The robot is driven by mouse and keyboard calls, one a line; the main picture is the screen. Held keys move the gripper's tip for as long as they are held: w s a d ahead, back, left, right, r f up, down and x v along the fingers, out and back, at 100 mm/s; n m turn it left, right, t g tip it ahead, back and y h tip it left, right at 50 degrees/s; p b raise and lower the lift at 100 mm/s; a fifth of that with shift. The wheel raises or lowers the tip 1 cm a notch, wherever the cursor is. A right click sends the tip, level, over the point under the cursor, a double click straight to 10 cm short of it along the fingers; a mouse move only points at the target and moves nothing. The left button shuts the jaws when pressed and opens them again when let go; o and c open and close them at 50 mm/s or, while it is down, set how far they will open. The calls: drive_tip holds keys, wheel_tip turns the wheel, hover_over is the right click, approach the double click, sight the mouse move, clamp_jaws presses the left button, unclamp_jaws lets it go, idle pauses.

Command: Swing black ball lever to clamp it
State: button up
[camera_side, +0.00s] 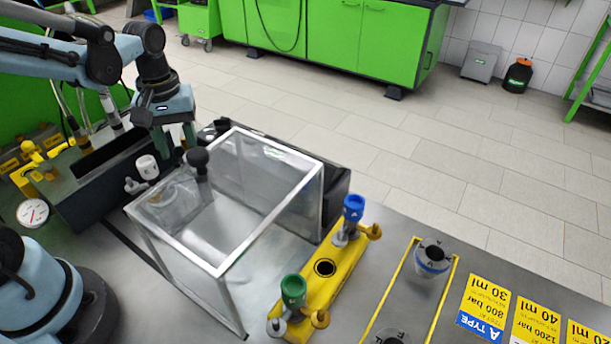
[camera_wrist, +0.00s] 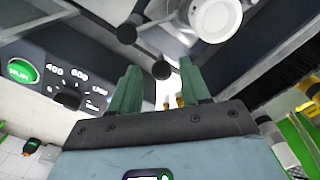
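The black ball lever shows in the side view as a black ball (camera_side: 198,157) on a short stem, beside the rear left of the clear box. My gripper (camera_side: 175,138) points down, a little left of and above the ball in that picture. In the wrist view, a black ball (camera_wrist: 161,70) shows between and beyond the two green fingers of my gripper (camera_wrist: 160,75). A second dark ball (camera_wrist: 127,33) lies up and left of it. The fingers are apart with nothing between their pads. I cannot tell whether they touch the lever.
A clear box (camera_side: 275,153) with a pale frame stands right of the lever. A white cylinder (camera_side: 147,166) stands left of it, also in the wrist view (camera_wrist: 215,18). A dark panel with a green button (camera_wrist: 22,72) is close. A yellow block (camera_side: 325,290) stands right of the box.

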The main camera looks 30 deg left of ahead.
sight(179, 150)
drive_tip(key=o, duration=0.6)
drive_tip(key=shift+r, duration=3)
drive_tip(key=shift+s+d+m+t, duration=0.25)
drive_tip(key=shift+d+m+t, duration=0.15)
drive_tip(key=shift+m, duration=0.1)
drive_tip(key=d+m+t, duration=0.1)
drive_tip(key=m+t, duration=0.1)
drive_tip(key=s+d+f+m+t, duration=0.1)
drive_tip(key=d+m+t, duration=0.1)
drive_tip(key=m, duration=0.1)
drive_tip(key=s+d+m+t, duration=0.1)
drive_tip(key=m+t, duration=0.1)
drive_tip(key=m, duration=0.1)
drive_tip(key=shift+s+d+f, duration=0.2)
drive_tip(key=shift+d, duration=0.15)
